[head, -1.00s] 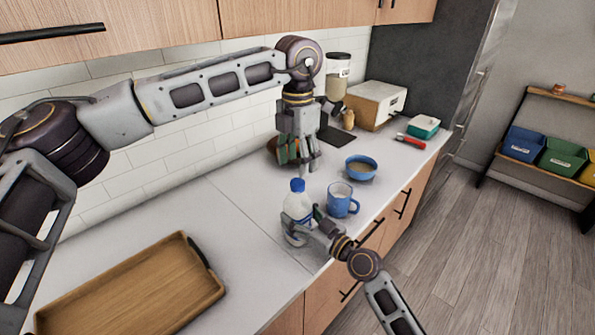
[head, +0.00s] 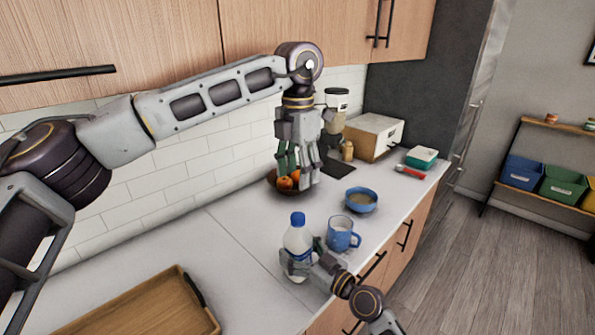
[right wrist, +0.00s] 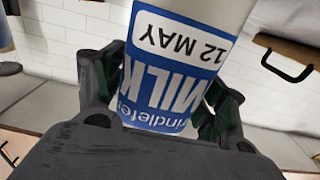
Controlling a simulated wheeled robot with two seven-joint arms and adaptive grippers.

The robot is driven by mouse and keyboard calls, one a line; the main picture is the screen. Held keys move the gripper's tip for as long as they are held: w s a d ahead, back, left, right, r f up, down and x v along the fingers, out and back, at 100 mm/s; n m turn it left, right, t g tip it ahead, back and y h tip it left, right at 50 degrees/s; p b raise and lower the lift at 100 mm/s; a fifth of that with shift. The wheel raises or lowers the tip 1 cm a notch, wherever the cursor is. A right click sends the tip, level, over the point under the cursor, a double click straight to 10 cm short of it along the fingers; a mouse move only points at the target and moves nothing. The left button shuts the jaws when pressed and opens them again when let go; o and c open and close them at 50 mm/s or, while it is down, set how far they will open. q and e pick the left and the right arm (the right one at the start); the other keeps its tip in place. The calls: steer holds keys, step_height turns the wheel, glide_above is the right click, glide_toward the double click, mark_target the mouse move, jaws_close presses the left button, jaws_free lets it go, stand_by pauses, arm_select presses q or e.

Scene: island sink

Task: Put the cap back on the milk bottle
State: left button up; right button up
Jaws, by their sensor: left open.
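The milk bottle (head: 297,240) is white with a blue label and stands upright near the front edge of the counter. The blue cap (head: 298,218) sits on top of its neck; how tightly it is seated I cannot tell. My right gripper (head: 297,263) is shut around the bottle's lower body. In the right wrist view the bottle (right wrist: 175,60) lies between both finger pads of the right gripper (right wrist: 165,100), and its label reads MILK. My left gripper (head: 296,180) is open and empty, pointing down above the cap with a clear gap.
A blue mug (head: 342,235) with white contents stands just right of the bottle. A blue bowl (head: 361,201) and a fruit bowl (head: 272,180) are behind. A wooden tray (head: 135,315) is at front left. The counter between tray and bottle is clear.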

steer(key=shift+o, duration=0.7)
steer(key=shift+s+d, duration=0.1)
steer(key=shift+d, duration=0.05)
steer(key=shift+v, duration=5.85)
steer(key=shift+d, duration=0.1)
